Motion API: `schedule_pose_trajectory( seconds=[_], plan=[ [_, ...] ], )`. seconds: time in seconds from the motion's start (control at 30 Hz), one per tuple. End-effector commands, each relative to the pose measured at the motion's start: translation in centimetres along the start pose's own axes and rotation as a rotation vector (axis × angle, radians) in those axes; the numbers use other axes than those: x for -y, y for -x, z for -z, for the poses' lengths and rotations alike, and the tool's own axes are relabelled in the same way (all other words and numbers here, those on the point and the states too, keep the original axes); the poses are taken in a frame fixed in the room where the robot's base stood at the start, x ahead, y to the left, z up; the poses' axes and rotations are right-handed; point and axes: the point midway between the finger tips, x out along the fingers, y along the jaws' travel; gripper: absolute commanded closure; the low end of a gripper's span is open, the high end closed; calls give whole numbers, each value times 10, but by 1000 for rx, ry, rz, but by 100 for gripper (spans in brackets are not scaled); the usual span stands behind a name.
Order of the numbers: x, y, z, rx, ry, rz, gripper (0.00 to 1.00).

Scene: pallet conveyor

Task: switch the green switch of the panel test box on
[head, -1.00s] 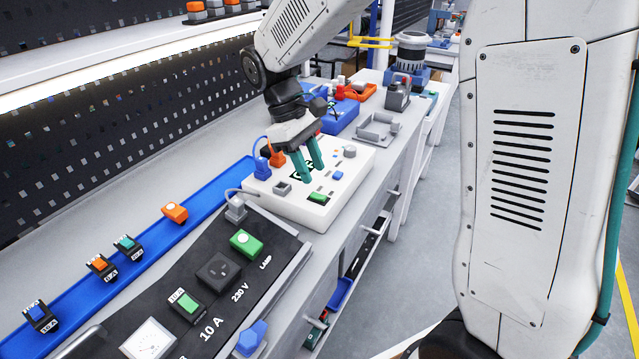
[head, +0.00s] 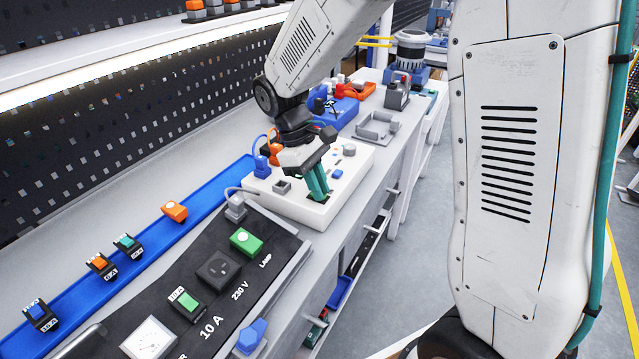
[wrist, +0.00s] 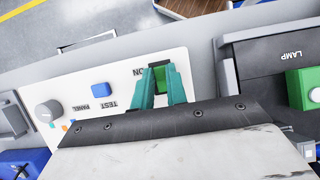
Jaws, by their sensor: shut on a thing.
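The panel test box (head: 288,207) is a white box on the bench in the head view; its face also fills the left of the wrist view (wrist: 120,62). My gripper (head: 318,195) reaches down to its near right corner with teal fingers. In the wrist view my gripper (wrist: 160,76) is shut on the green switch (wrist: 160,86), with a finger on each side. The "ON" lettering shows beside the left finger. In the head view the fingers hide the switch. I cannot tell which way it is tipped.
A blue button (wrist: 99,90) and a grey knob (wrist: 47,112) sit on the same box face. A dark panel with a green lamp (head: 246,241) and socket (head: 219,270) stands in front of the box. Blue and orange plugs (head: 262,168) stand at its left edge.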

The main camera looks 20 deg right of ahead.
Motion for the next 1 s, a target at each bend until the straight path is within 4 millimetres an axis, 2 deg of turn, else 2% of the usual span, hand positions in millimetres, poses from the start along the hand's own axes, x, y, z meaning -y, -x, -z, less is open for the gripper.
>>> schedule_pose_trajectory(
  seconds=[0.33,0.67,0.7,0.77,0.8,1.0],
  plan=[
    [-1,-3,-7,-230,-2,-2,100],
    [-2,-4,-7,-260,-2,-3,100],
    [-2,-4,-7,-259,-2,-3,83],
    [-2,-4,-7,-259,-1,-3,66],
    [-1,-4,-7,-259,-1,-3,64],
    [0,-4,-6,-258,0,-2,64]
  ],
)
